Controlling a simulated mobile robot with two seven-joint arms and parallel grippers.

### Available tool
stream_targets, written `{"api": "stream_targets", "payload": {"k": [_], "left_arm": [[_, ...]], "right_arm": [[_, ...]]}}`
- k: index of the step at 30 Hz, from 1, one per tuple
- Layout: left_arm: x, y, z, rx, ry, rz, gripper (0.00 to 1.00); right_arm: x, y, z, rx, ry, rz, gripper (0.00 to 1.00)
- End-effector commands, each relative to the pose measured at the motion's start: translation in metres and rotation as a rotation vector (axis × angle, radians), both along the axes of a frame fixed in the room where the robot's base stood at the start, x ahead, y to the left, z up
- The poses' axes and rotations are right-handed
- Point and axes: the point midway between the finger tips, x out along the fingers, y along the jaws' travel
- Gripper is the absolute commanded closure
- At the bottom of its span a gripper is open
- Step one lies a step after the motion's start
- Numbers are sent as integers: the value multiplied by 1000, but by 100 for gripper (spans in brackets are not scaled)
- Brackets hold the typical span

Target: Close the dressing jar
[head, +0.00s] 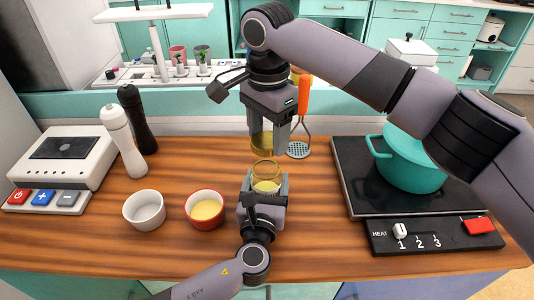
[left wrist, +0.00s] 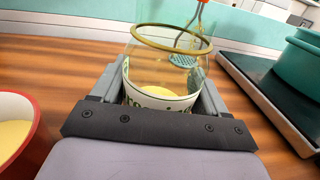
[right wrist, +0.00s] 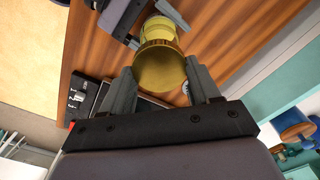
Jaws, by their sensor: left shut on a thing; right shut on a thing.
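The dressing jar (head: 266,170) is clear glass with a gold rim and pale yellow dressing low inside. It stands upright and open at the top, and shows large in the left wrist view (left wrist: 160,97). My left gripper (head: 264,187) is shut on the jar's lower body from both sides. The gold lid (head: 262,140) is held by my right gripper (head: 270,128), which is shut on it. The lid hangs just above the jar's mouth, with a small gap in the head view. In the right wrist view the lid (right wrist: 160,68) partly covers the jar.
A red bowl (head: 205,222) of yellow dressing and an empty white bowl (head: 144,224) stand left of the jar. White and black mills (head: 122,140) stand farther back. A teal pot (head: 408,165) sits on the hob at right. A masher (head: 302,110) is behind.

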Motion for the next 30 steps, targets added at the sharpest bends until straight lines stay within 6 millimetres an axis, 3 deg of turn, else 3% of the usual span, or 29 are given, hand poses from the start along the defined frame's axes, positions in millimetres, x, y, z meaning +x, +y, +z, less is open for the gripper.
{"api": "stream_targets", "payload": {"k": [6, 22, 30], "left_arm": [[0, 0, 0, 0, 1, 0, 81], [0, 0, 0, 0, 1, 0, 81], [0, 0, 0, 0, 1, 0, 81]], "right_arm": [[0, 0, -25, 1, 0, 0, 67], [0, 0, -26, 0, -1, 0, 67], [-1, 0, -40, 1, 1, -1, 67]]}}
